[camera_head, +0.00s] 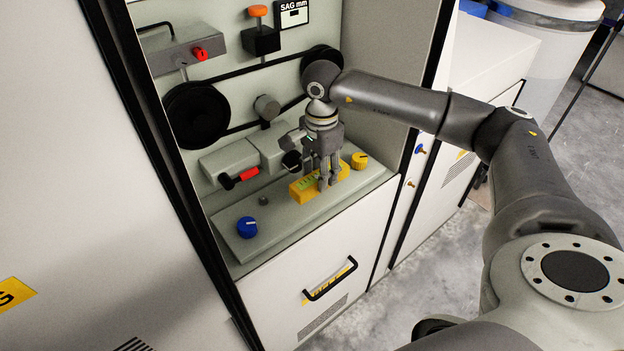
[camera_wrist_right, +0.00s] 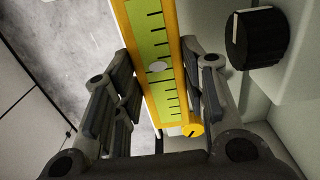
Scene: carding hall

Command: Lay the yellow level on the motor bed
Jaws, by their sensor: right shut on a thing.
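The yellow level (camera_head: 302,190) is a short yellow bar with a green face; the right wrist view shows tick marks and a pale bubble on its green scale (camera_wrist_right: 152,45). My right gripper (camera_head: 325,183) is shut on it from above, with one finger on each side. The level is over the motor bed (camera_head: 283,227), a long grey ledge inside the open cabinet. I cannot tell whether its underside touches the bed. The fingers hide part of it. My left gripper is not in view.
A blue knob (camera_head: 247,227) stands on the bed's left part and a yellow knob (camera_head: 360,160) near its right end. A black knob (camera_head: 291,161) and a red-handled switch (camera_head: 240,178) are behind. Belt pulleys (camera_head: 196,115) fill the back wall. Bare bed lies left of the level.

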